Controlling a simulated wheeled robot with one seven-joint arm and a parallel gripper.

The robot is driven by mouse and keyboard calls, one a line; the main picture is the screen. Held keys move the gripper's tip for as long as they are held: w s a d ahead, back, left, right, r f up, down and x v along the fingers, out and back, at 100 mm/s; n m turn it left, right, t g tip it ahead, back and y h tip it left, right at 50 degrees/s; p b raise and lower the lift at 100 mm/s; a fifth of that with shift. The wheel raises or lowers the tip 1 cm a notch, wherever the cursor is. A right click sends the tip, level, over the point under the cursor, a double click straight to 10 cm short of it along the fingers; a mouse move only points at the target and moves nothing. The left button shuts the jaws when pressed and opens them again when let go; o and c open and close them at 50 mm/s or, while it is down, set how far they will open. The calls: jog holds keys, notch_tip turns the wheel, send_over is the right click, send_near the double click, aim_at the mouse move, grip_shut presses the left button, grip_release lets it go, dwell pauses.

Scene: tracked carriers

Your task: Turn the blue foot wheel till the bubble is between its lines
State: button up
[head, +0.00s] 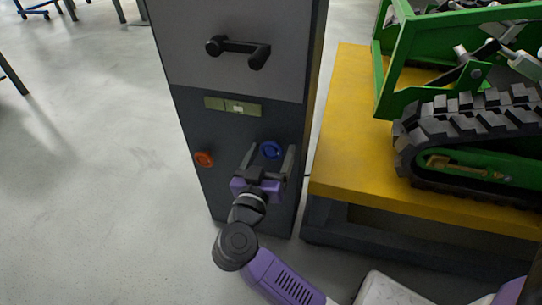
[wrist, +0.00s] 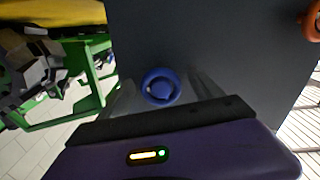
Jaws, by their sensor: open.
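The blue foot wheel (head: 270,149) sits low on the right part of the dark cabinet front. The orange foot wheel (head: 204,159) is on the left of the same front. Above them is a level vial (head: 233,106) with a pale bubble near its middle; its lines are too small to read against the bubble. My gripper (head: 269,158) is open in front of the blue wheel, with a finger on each side. In the wrist view the blue wheel (wrist: 160,87) shows between the two blurred fingers; I cannot tell whether they touch it.
The cabinet (head: 235,50) carries a black handle (head: 238,48) above the vial. To the right, a yellow platform (head: 345,150) bears a green tracked carrier (head: 470,140), close beside the cabinet.

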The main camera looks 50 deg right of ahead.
jog(key=c, duration=1.4)
jog(key=shift+o, duration=0.2)
jog(key=p, duration=0.2)
jog(key=shift+r+p, duration=0.3)
jog(key=shift+p, duration=0.05)
